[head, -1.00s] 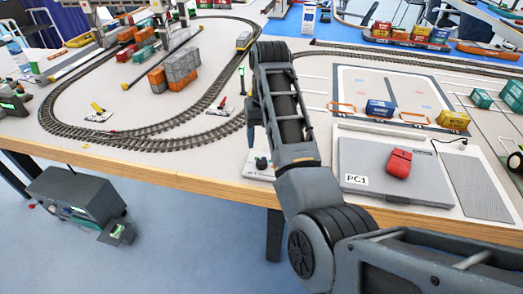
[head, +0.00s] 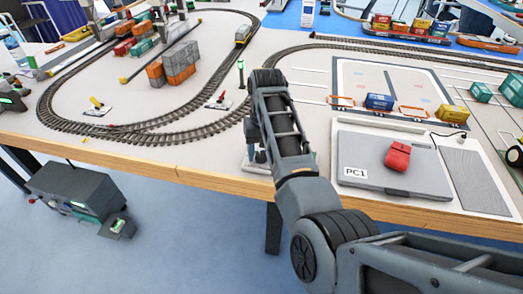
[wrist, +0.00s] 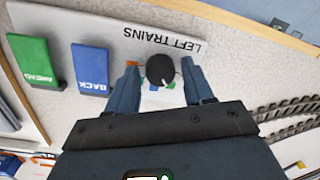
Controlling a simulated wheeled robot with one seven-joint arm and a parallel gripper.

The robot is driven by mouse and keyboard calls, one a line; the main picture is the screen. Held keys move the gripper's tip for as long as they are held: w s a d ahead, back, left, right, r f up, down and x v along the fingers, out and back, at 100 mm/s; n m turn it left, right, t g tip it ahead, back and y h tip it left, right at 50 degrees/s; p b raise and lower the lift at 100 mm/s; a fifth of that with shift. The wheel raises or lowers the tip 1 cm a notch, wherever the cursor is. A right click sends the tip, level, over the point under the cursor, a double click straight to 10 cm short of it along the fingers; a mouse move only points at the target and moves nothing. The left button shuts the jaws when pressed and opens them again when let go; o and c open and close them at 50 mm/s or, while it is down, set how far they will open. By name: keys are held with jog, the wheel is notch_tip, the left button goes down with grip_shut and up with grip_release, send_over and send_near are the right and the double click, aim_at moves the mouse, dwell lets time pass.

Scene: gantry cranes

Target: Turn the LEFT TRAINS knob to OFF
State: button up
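The LEFT TRAINS knob (wrist: 160,69) is round and black with a white pointer mark, which points to the lower right in the wrist view. It sits on a light grey panel (wrist: 110,33) whose printed label appears upside down. Small orange, blue and green marks show around the knob, partly hidden; I cannot read an OFF mark. My gripper (wrist: 160,82) is open, with one finger on each side of the knob and a narrow gap at each side. In the head view my arm largely hides the gripper and panel at the table's front edge.
Green AHEAD (wrist: 33,60) and blue BACK (wrist: 90,69) blocks stand on the panel beside the left finger. Train track (head: 150,130) and a green signal (head: 240,73) lie behind my arm.

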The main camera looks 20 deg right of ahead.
jog(key=c, duration=0.9)
jog(key=shift+o, duration=0.2)
jog(key=shift+r+n+p, duration=0.1)
jog(key=shift+n+p, duration=0.3)
jog(key=shift+d+n+p, duration=0.1)
jog(key=shift+n+p, duration=0.7)
jog(key=shift+n, duration=0.2)
jog(key=shift+w+n+p, duration=0.1)
jog(key=shift+n+p, duration=1)
jog(key=shift+n, duration=1.4)
jog(key=o, duration=1)
jog(key=shift+o, duration=0.2)
